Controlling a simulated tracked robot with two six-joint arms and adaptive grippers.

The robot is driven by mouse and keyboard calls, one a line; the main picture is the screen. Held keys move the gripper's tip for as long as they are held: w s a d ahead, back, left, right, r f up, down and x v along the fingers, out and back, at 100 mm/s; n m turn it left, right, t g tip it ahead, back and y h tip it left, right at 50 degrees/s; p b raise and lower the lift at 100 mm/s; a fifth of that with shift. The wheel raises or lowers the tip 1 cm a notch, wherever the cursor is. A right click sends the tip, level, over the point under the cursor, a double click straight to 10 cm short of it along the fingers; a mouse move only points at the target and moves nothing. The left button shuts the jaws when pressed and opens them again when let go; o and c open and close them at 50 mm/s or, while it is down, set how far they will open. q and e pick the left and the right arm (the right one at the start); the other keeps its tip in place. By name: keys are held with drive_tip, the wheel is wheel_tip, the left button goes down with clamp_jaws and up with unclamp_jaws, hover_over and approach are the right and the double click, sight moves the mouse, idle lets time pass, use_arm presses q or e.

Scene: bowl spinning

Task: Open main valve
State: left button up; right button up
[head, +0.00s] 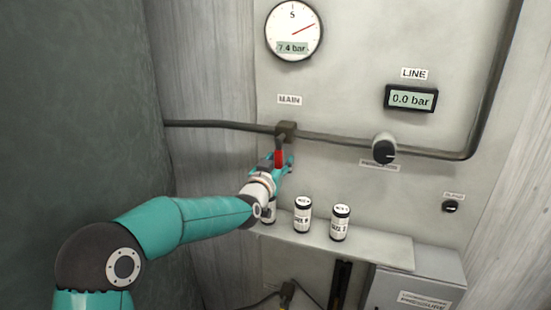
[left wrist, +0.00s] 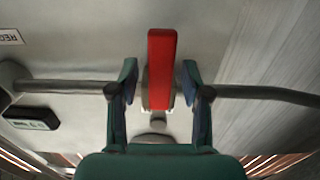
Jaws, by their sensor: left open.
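The main valve (head: 286,130) sits on the dark pipe under the MAIN label (head: 289,100). Its red handle (head: 279,157) hangs down from the valve in the head view. My left gripper (head: 278,166) is at this handle. In the left wrist view the red handle (left wrist: 161,60) stands between the two open fingers of my left gripper (left wrist: 160,70), with a visible gap on each side. The fingers do not close on it. My right gripper is in neither view.
A round gauge (head: 293,31) reads 7.4 bar and the LINE display (head: 411,99) reads 0.0 bar. A dark regulator knob (head: 384,150) is right of the valve. Canisters, including one (head: 302,215) and another (head: 340,223), stand on the shelf (head: 385,249) below.

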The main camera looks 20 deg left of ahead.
use_arm(q)
drive_tip(key=shift+c, duration=0.2)
clamp_jaws()
